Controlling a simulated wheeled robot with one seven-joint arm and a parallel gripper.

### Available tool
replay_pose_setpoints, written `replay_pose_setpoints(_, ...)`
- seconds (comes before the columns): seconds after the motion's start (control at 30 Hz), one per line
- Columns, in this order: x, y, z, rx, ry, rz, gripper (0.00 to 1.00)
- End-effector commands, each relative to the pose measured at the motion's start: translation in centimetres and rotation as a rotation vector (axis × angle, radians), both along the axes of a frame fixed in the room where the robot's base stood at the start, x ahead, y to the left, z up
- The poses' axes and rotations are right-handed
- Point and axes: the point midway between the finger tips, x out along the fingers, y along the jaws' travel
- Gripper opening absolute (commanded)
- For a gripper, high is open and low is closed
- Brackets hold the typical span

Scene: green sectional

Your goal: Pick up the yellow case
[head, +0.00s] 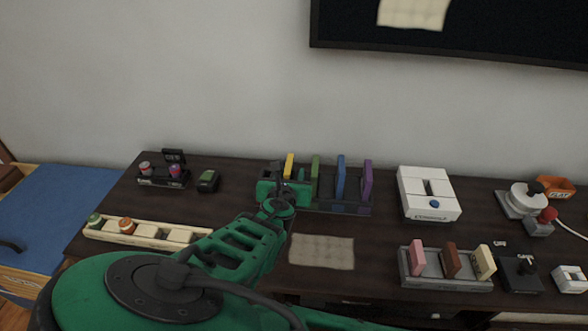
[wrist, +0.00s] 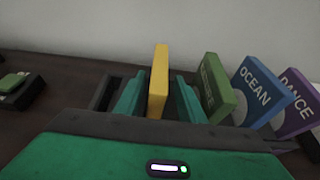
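The yellow case (wrist: 161,62) stands upright, thin edge towards me, at the left end of a dark rack (head: 345,208). In the head view its top (head: 290,160) shows above my gripper, which hides the lower part. My gripper (head: 284,184) is open. In the wrist view its two green fingers stand one on each side of the yellow case, with a gap visible on both sides. The case's lower end is hidden behind the gripper body.
The green case (wrist: 214,88) leans close to my right finger. The blue OCEAN case (wrist: 258,92) and purple DANCE case (wrist: 298,103) stand further right. A small dark green object (head: 208,181) lies left of the rack. A white box (head: 428,194) stands to the right.

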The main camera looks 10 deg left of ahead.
Motion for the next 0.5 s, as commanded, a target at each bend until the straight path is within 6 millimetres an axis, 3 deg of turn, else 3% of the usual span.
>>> replay_pose_setpoints(0.13, -0.3, 0.6, 0.0, 0.001, 0.000, 0.009, 0.36)
replay_pose_setpoints(0.3, -0.5, 1.1, 0.0, 0.001, 0.000, 0.015, 0.00)
replay_pose_setpoints(0.5, -0.6, 1.3, 0.0, 0.001, 0.000, 0.018, 0.00)
